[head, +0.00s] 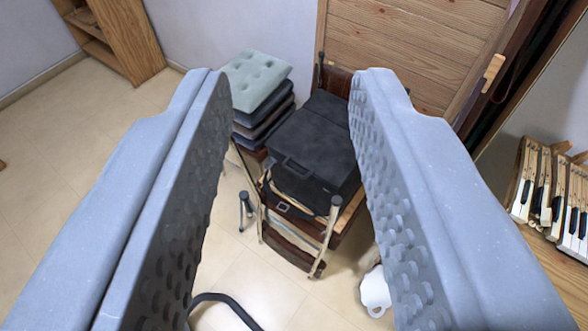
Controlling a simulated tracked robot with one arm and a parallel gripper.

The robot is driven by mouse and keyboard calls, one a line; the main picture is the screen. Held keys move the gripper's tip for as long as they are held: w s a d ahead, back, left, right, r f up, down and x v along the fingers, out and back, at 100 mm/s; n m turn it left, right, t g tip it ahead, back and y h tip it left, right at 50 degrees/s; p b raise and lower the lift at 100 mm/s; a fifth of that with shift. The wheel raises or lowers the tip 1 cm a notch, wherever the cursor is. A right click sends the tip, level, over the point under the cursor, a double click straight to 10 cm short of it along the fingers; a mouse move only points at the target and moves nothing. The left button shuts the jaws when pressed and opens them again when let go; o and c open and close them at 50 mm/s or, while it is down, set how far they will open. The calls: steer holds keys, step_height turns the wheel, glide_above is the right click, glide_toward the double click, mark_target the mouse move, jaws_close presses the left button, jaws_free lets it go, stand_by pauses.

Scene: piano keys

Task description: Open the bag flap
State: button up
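A black bag (312,146) with a dark flap over its top sits on a wooden chair or frame in the middle of the head view. Its flap looks closed, and a handle or buckle shows at its front edge. My gripper (290,85) is open, with its two grey-blue textured fingers wide apart. The bag shows between and beyond the fingers, and nothing is held. The right finger hides part of the bag's right side.
A stack of cushions (258,80) stands just left of the bag. A wooden panel (405,45) rises behind it. Piano keys (560,195) lie at the right. A wooden shelf (125,40) stands at the upper left. A white object (375,291) is on the floor. Floor at left is clear.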

mark_target(294, 171)
steer(key=w+a+f+n+b, duration=0.1)
steer(key=w+a+f+n, duration=0.2)
steer(key=w+f, duration=0.95)
steer(key=w+a+f+n+b, duration=0.2)
steer(key=w+f+n, duration=0.2)
steer(key=w+f, duration=0.85)
step_height(294, 171, down, 35)
steer(key=w+d+n+h+b, duration=0.1)
steer(key=d+n+h+b, duration=0.25)
steer(key=n, duration=0.35)
steer(key=x, duration=0.4)
steer(key=b+x, duration=0.1)
steer(key=x, duration=0.8)
steer(key=shift+w+a+f, duration=0.1)
steer(key=shift+w+a, duration=0.25)
